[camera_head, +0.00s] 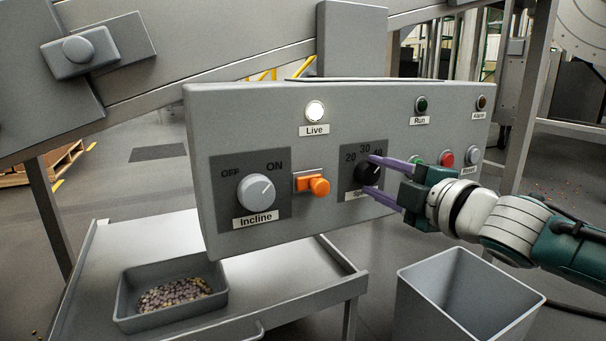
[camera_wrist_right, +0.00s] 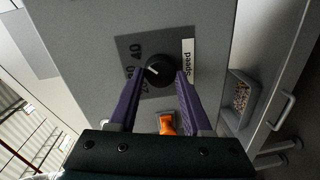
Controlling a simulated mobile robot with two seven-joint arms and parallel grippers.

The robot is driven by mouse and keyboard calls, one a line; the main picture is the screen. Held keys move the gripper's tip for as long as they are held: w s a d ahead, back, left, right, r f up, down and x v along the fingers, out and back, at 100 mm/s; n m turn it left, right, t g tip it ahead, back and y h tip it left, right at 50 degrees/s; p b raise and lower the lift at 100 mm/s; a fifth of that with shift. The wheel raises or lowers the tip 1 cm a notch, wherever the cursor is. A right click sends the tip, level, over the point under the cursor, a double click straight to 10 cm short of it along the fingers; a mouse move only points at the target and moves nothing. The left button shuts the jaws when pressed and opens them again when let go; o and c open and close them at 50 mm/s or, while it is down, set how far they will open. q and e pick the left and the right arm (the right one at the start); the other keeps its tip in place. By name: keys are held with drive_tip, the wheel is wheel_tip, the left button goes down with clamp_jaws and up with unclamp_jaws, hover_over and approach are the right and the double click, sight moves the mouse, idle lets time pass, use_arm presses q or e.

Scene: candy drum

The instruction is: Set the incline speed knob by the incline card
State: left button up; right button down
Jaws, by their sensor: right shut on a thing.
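The speed knob (camera_head: 366,174) is a round black knob on a dark plate marked 20, 30 and 40, on the grey control panel (camera_head: 330,110). It also shows in the right wrist view (camera_wrist_right: 160,71), where its pale mark faces the numbers; I cannot tell the exact setting. My right gripper (camera_head: 369,174) has its two purple fingers on either side of the knob, shut on it. The fingers show around it in the right wrist view too (camera_wrist_right: 158,77). I see no incline card. My left gripper is not in view.
Left of the speed plate are an orange latch (camera_head: 316,185) and the grey incline knob (camera_head: 257,192), its mark towards ON. The Live lamp (camera_head: 314,111) is lit. Below stand a tray of candies (camera_head: 128,305) and an open grey bin (camera_head: 420,300).

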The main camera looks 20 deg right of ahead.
drive_tip(key=shift+c, duration=1.7)
unclamp_jaws()
drive_tip(key=shift+s, duration=0.1)
drive_tip(key=shift+s+r+p, duration=0.1)
drive_tip(key=shift+s+p, duration=0.25)
drive_tip(key=shift+p, duration=0.05)
drive_tip(key=s+d+p, duration=0.1)
drive_tip(key=s+p, duration=0.2)
drive_tip(key=s, duration=0.6)
drive_tip(key=shift+d+r, duration=0.2)
drive_tip(key=shift+r, duration=0.05)
drive_tip(key=shift+p, duration=0.3)
